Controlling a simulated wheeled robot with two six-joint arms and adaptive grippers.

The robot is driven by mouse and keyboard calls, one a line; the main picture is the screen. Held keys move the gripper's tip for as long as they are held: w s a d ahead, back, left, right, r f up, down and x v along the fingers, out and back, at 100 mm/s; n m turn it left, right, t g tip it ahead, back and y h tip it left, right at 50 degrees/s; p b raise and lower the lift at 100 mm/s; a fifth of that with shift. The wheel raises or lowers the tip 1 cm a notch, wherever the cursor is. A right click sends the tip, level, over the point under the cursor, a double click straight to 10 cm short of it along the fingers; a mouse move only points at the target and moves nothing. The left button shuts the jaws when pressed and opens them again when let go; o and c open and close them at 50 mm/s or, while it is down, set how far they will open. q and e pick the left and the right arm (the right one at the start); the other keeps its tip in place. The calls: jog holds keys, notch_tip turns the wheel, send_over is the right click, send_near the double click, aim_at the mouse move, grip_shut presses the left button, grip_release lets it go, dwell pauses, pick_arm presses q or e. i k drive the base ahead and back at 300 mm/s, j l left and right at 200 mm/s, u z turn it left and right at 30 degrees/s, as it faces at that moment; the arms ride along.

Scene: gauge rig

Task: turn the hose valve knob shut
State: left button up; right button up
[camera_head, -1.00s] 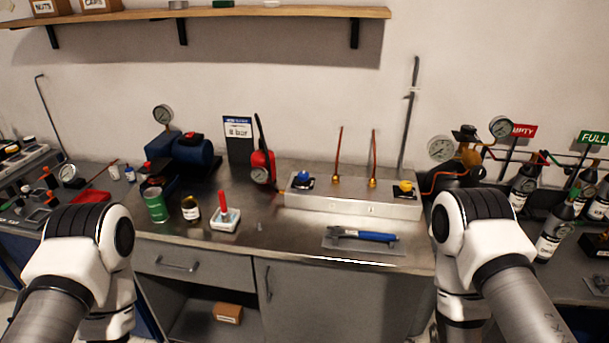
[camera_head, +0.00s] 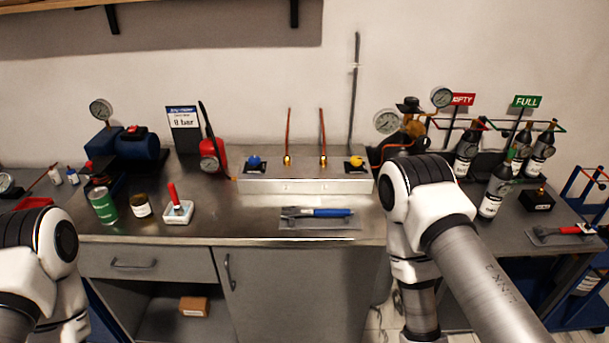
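A steel manifold box (camera_head: 310,186) stands on the bench at mid-view. On its top are a blue knob (camera_head: 254,162) at the left and a yellow knob (camera_head: 356,162) at the right, each on a dark plate. Two thin copper-coloured tubes with brass fittings (camera_head: 287,160) rise between them. I cannot tell which knob is the hose valve or how far either is turned. Only links of my two arms show, at the lower left and the right of centre. Both my grippers are out of view.
A blue-handled wrench (camera_head: 322,212) lies on a tray before the box. A red extinguisher-like bottle (camera_head: 210,156), a green can (camera_head: 103,206) and a red-handled tool on a white base (camera_head: 177,209) stand left.

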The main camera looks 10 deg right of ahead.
aim_at(254, 161)
jog(key=i+j, duration=0.8)
jog(key=j, duration=0.25)
